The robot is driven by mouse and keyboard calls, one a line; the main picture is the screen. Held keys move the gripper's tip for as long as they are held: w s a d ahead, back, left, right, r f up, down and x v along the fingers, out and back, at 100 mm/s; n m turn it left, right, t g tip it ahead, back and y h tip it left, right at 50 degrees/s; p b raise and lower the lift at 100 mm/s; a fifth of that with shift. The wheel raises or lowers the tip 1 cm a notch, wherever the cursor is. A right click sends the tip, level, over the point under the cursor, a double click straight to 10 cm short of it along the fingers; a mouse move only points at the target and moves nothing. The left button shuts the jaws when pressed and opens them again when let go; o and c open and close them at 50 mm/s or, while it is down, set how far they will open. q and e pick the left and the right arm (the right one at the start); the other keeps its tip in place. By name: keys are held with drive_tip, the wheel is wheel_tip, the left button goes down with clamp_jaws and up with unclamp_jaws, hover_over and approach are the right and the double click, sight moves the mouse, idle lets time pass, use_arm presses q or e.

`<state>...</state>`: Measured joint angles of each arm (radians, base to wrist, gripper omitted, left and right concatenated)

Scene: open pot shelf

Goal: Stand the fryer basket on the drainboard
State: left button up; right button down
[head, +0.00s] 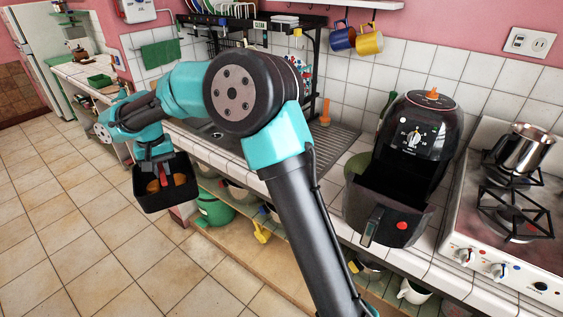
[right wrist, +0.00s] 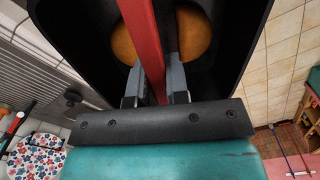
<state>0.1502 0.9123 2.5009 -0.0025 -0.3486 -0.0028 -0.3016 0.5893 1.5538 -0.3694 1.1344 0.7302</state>
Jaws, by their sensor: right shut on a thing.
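The fryer basket (head: 168,203) is a black open box with round orange-brown food inside, in the left part of the head view. My right gripper (head: 162,170) is shut on its red handle bar (right wrist: 143,35), which runs between the fingers in the right wrist view. The basket hangs about level, in front of the counter edge with floor tiles behind it. The drainboard (head: 338,142) is the ridged grey metal beside the sink; my arm hides part of it. Its ridges seem to show at the left of the right wrist view (right wrist: 22,62). My left gripper is out of view.
The black air fryer (head: 425,130) stands on the counter with its drawer (head: 385,215) pulled out. A stove (head: 520,235) with a steel pot is at right. A dish rack stands behind the sink.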

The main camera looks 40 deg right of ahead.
drive_tip(key=s+d+f+m, duration=0.1)
drive_tip(key=s+d+m, duration=0.3)
drive_tip(key=d, duration=0.8)
drive_tip(key=s+d+f+m, duration=0.2)
drive_tip(key=s+d+m, duration=0.2)
drive_tip(key=s+d, duration=0.4)
drive_tip(key=s+d+f+m, duration=0.1)
drive_tip(key=s+d+m, duration=0.4)
drive_tip(key=d, duration=1.1)
drive_tip(key=shift+s+f, duration=0.15)
drive_tip(key=shift+s, duration=0.75)
drive_tip(key=shift+d, duration=0.15)
drive_tip(key=w+d+f, duration=0.1)
drive_tip(key=w+d, duration=0.9)
drive_tip(key=d, duration=0.2)
drive_tip(key=shift+w+f, duration=0.25)
drive_tip(key=shift+w, duration=0.05)
drive_tip(key=shift+f, duration=1.75)
drive_tip(key=shift+f, duration=0.15)
